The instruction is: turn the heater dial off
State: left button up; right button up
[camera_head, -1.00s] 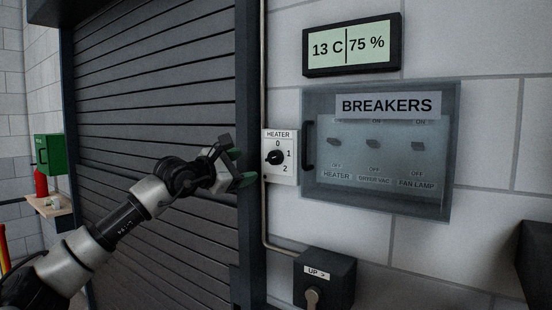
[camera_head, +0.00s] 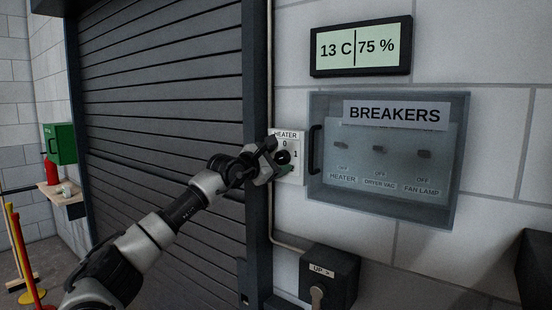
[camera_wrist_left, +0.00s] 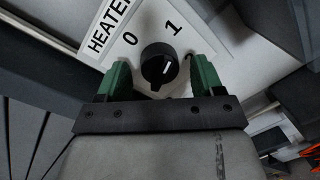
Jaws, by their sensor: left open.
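The heater dial is a black round knob on a white plate (camera_head: 296,170) marked HEATER, 0 and 1 on the wall right of the shutter. In the head view my left gripper (camera_head: 278,158) is at the plate and covers part of it, including the 2. In the left wrist view the knob (camera_wrist_left: 158,65) sits between my two green fingers, which are open with a gap on each side. I cannot tell whether they touch it. My right gripper is not in view.
A breaker box (camera_head: 388,160) with a clear cover and a dark handle (camera_head: 315,149) is close to the right of the plate. A display (camera_head: 361,46) above reads 13 C and 75 %. A dark UP switch box (camera_head: 330,276) is below. The ribbed shutter (camera_head: 160,100) is left.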

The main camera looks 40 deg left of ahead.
pick_arm(q)
jog(key=c, duration=0.9)
jog(key=shift+f+n+b, duration=0.2)
jog(key=shift+n+b, duration=0.7)
jog(key=shift+b, duration=0.05)
jog(key=n+b, duration=0.2)
jog(key=n, duration=0.1)
jog(key=shift+d+n+t+b, duration=0.1)
jog(key=shift+n+t+b, duration=0.2)
jog(key=n+b, duration=0.2)
jog(key=n, duration=0.2)
jog(key=shift+n+y, duration=0.3)
jog(key=shift+n, duration=0.1)
jog(key=n+b, duration=0.2)
jog(key=n, duration=0.2)
jog(key=shift+r+t+y, duration=0.15)
jog(key=shift+t+y, duration=0.15)
jog(key=shift+y, duration=0.1)
jog(key=shift+n, duration=0.4)
